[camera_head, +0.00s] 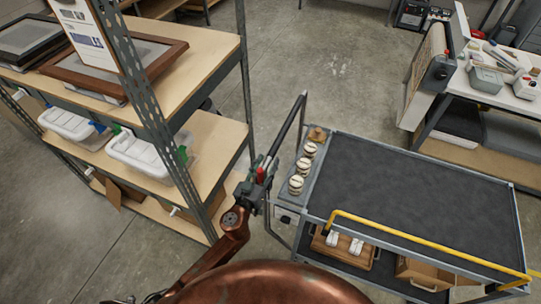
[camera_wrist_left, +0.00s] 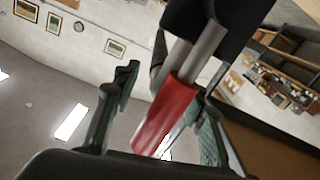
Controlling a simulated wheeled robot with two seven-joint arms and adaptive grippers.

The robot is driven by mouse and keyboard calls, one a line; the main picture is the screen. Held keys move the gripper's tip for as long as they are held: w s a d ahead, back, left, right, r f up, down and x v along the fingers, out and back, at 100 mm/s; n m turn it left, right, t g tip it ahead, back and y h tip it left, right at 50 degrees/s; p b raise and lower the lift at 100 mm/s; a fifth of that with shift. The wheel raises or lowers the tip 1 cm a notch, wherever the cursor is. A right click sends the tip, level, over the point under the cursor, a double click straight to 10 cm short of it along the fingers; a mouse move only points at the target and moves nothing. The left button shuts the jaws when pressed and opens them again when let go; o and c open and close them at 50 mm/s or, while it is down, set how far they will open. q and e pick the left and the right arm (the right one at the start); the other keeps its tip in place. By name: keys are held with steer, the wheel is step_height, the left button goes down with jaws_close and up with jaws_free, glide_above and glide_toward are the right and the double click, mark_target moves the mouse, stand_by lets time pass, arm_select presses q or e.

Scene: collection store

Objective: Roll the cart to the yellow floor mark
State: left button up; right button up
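The cart (camera_head: 420,190) has a dark top, a grey frame and a yellow rail along its near side. Its push handle (camera_head: 291,125) stands up at its left end. My left gripper (camera_head: 260,173) is at this handle. In the left wrist view, the handle's red grip (camera_wrist_left: 166,116) lies between the fingers of my left gripper (camera_wrist_left: 163,112). A gap shows on the left finger's side, and the fingers look open around the grip. My right gripper is not in view.
A metal shelf rack (camera_head: 190,70) with wooden boards, frames and white boxes stands close on the left. A workbench (camera_head: 500,95) stands behind the cart on the right. Several small round items (camera_head: 296,184) sit on the cart's left end. Bare floor (camera_head: 335,60) shows beyond the cart.

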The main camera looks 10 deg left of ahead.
arm_select(q)
steer(key=shift+x, duration=1.8)
steer(key=shift+c, duration=0.6)
jaws_close()
